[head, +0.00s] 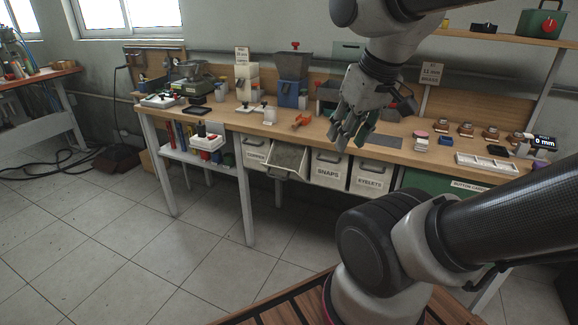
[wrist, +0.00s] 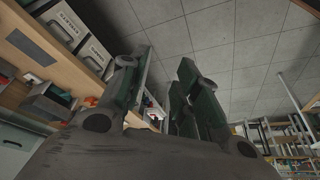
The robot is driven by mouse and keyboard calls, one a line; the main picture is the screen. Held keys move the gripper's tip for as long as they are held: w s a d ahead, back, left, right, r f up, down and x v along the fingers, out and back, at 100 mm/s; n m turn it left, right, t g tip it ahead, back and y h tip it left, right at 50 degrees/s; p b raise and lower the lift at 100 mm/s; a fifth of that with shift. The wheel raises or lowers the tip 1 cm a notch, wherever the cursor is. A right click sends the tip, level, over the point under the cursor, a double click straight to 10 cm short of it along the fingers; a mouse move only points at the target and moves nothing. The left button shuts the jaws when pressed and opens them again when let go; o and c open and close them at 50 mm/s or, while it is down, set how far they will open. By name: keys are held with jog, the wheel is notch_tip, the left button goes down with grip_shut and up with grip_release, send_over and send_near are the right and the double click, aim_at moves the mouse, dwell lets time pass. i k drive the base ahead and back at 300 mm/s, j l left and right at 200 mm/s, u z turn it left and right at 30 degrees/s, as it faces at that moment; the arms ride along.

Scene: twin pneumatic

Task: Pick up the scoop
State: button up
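No object in view can be identified as the scoop with certainty. A small orange tool (head: 301,121) lies on the workbench (head: 245,122) near its front edge, left of my gripper; its exact shape is too small to tell. My gripper (head: 350,132) hangs above the bench's front edge, fingers pointing down, and covers part of the bench behind it. In the wrist view my gripper (wrist: 156,70) has its fingers spread with a gap between them, and nothing is held. An open, tilted-out bin (head: 288,160) with grey contents is below the bench top, left of my gripper.
Closed bins marked SNAPS (head: 328,170) and EYELETS (head: 366,176) are under the bench. A blue-based hopper (head: 291,80) stands behind the orange tool. A white compartment tray (head: 487,163) is at the right. The tiled floor in front is clear.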

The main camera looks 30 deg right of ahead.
aim_at(301, 120)
jog(key=i+l+z, duration=0.1)
jog(key=i, duration=0.35)
jog(key=i+l, duration=0.3)
jog(key=i, duration=0.15)
jog(key=i+l+z, duration=0.15)
jog(key=i, duration=0.3)
